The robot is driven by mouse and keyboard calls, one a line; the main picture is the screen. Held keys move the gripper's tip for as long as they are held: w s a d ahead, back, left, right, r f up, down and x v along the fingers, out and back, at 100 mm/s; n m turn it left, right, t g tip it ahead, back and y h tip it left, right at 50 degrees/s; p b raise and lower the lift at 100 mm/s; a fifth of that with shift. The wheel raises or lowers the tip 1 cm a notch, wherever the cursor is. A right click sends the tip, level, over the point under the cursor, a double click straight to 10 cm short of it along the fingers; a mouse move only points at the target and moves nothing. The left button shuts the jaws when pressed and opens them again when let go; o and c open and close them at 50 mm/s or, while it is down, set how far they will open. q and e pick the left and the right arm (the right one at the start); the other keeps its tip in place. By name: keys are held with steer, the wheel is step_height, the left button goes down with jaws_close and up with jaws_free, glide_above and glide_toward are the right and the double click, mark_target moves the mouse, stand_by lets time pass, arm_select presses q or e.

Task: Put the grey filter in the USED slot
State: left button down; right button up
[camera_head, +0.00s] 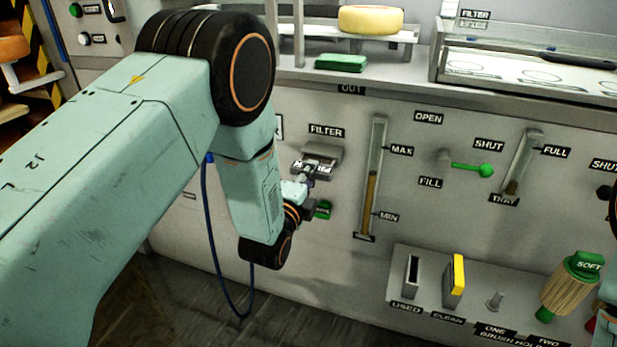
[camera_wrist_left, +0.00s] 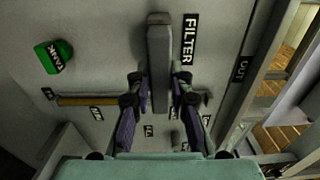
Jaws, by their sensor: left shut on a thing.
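My left gripper (camera_head: 304,182) is at the wall panel, just below the FILTER label. It is shut on the grey filter (camera_wrist_left: 159,45), a narrow grey bar between its two fingers in the left wrist view, where the gripper (camera_wrist_left: 157,100) shows from behind. In the head view, grey parts (camera_head: 319,155) show at the filter port above the fingers; I cannot tell how far the filter sits in the port. The USED slot (camera_head: 411,277) is an upright holder with a dark opening on the low shelf. My right gripper is not in view.
A yellow filter (camera_head: 458,274) stands in the CLEAN slot beside USED. A brush with a green SOFT cap (camera_head: 585,265) is farther right. The green TANK knob (camera_head: 323,209) is close to my left gripper. A green lever (camera_head: 485,170) sticks out from the panel.

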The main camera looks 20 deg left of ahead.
arm_select(q)
steer(key=shift+w+b, duration=0.55)
steer(key=shift+w, duration=0.95)
steer(key=c, duration=1.1)
jaws_free()
steer(key=shift+d, duration=0.1)
steer(key=shift+c, duration=0.2)
steer(key=s, duration=1.2)
steer(key=shift+a, duration=0.25)
